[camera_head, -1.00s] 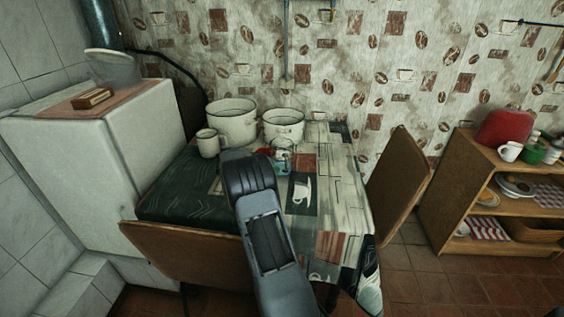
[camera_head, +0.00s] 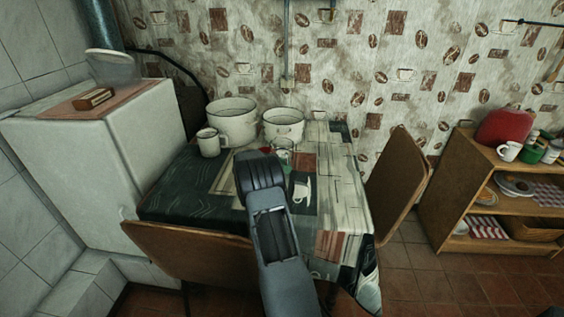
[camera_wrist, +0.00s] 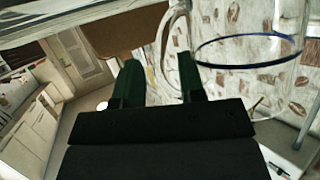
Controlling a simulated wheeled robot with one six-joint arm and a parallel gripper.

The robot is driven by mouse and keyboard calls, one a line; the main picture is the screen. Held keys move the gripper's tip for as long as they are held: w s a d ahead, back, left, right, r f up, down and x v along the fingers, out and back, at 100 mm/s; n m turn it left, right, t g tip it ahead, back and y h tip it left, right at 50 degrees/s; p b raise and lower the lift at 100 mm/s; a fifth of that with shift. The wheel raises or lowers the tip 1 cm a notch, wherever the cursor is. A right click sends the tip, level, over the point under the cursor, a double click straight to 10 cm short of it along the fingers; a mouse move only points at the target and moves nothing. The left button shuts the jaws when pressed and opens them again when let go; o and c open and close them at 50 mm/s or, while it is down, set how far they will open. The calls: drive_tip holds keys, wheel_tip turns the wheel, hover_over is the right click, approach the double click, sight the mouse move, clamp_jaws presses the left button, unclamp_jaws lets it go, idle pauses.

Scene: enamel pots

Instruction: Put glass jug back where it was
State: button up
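The clear glass jug (camera_head: 285,148) stands on the patterned tablecloth, in front of the right enamel pot; my arm hides its lower left part. In the wrist view the jug (camera_wrist: 260,25) fills the upper right, with a blue line around it and its glass handle toward my fingers. My gripper (camera_wrist: 160,75) shows two dark fingers with a clear gap between them, so it is open. The handle overlaps the right finger's tip in the picture; I cannot tell whether they touch. In the head view the fingertips are hidden behind my wrist.
Two white enamel pots (camera_head: 232,124) (camera_head: 284,128) and a white mug (camera_head: 209,143) stand behind and left of the jug. The table (camera_head: 335,195) is clear on its right. Chairs (camera_head: 190,256) (camera_head: 398,185) stand at its front and right. A fridge (camera_head: 150,130) is at the left.

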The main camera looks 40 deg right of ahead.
clamp_jaws()
idle(0.3)
drive_tip(key=shift+r, duration=0.25)
idle(0.3)
